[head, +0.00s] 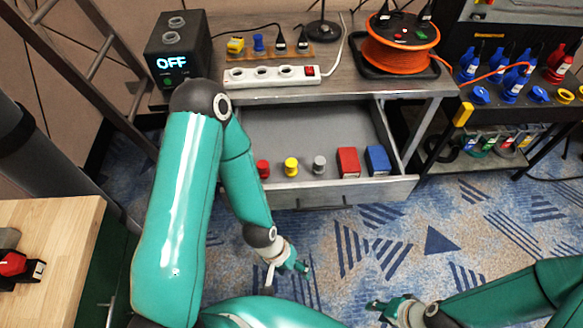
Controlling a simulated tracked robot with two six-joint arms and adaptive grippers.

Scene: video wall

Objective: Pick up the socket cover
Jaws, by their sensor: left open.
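I cannot tell for sure which thing is the socket cover. A small grey round piece (320,165) lies in the open drawer (290,135), beside a yellow one (291,166) and a red one (263,168). Two grey round fittings sit on top of a black box (178,55) whose display reads OFF. My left gripper (290,269) is open and empty, over the floor in front of the drawer. My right gripper (385,311) is low at the bottom of the view. Its jaws are too unclear to judge.
A red box (347,162) and a blue box (377,160) stand in the drawer. On the bench are a white power strip (272,76) and an orange cable reel (400,45). A black shelf with connectors (480,125) stands right. A wooden table (50,220) stands left.

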